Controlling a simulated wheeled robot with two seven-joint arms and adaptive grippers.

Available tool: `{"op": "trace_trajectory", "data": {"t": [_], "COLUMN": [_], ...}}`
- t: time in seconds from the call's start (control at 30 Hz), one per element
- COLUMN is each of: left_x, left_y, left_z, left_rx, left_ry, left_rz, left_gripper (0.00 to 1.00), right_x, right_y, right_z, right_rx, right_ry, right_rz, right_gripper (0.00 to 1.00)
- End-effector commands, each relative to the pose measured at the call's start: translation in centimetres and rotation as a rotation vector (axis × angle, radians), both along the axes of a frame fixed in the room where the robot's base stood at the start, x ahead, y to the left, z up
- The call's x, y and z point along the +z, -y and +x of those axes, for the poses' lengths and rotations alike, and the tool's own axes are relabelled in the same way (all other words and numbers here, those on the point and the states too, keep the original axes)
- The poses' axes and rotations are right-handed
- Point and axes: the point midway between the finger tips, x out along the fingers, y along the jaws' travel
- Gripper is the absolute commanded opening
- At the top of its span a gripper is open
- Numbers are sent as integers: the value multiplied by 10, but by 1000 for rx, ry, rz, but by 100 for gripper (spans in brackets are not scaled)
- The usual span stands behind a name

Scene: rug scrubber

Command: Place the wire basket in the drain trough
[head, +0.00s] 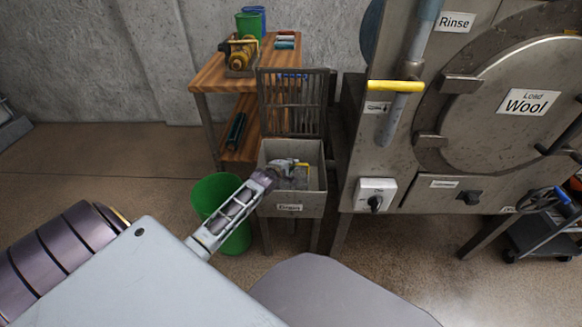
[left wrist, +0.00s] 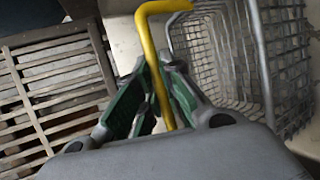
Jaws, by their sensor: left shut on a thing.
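The drain trough (head: 290,205) is a grey open box on legs, labelled "Drain". My left gripper (head: 285,168) is over its opening, tilted. In the left wrist view, the left gripper (left wrist: 155,100) has its green-padded fingers shut on a yellow bent handle (left wrist: 153,55). The wire basket (left wrist: 225,60), a grey mesh, is right beside the fingers. In the head view the yellow handle (head: 302,165) shows inside the trough's outline, and the basket is mostly hidden by the gripper. I cannot tell whether it touches the trough's floor. My right gripper is not in view.
A slatted grate (head: 291,105) stands upright at the trough's back. A green bucket (head: 215,190) stands on the floor to the left. A wooden shelf table (head: 210,72) is behind. The large washing machine (head: 430,130) is close on the right.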

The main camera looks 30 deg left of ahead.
Motion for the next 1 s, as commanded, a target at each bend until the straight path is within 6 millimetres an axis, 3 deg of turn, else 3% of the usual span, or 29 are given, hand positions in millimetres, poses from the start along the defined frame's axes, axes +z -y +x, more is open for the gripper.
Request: {"op": "trace_trajectory", "data": {"t": [0.47,0.5,0.63,1.0], "left_x": [-2,-3,-3,-2], "left_y": [0,0,0,0], "left_z": [1,0,0,0], "left_rx": [0,-1,-1,-1], "left_ry": [2,2,2,1], "left_rz": [-1,0,0,1], "left_gripper": [0,14,30,30], "right_x": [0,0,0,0], "right_y": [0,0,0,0], "right_z": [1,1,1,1], "right_rx": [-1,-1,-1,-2], "right_ry": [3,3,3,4], "right_rz": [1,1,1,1], "right_gripper": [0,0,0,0]}}
